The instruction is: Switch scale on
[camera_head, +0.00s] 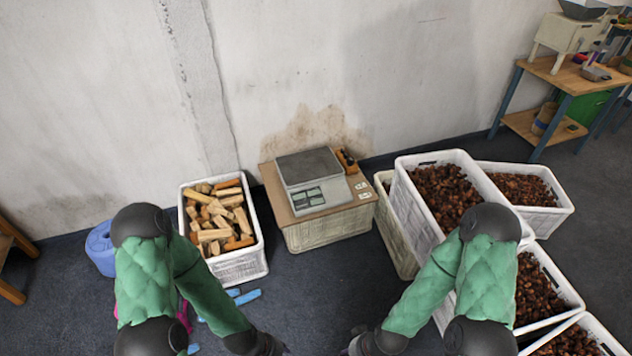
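The scale (309,180) stands on a brown board on top of an upturned pale crate (328,229) near the wall. It has a grey weighing plate and a white front with a greenish display panel (308,197). I cannot read whether the display is lit. My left arm (205,290) and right arm (430,290) reach down at the bottom of the view, on the near side of the scale and well apart from it. Both grippers are cut off by the bottom edge, so their fingers are not seen.
A white crate of wood blocks (264,262) stands left of the scale. Several white crates of chestnuts (405,205) stand at the right. An orange and black tool (346,160) lies beside the scale. A workbench (540,75) is at the far right. Floor in front of the scale is clear.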

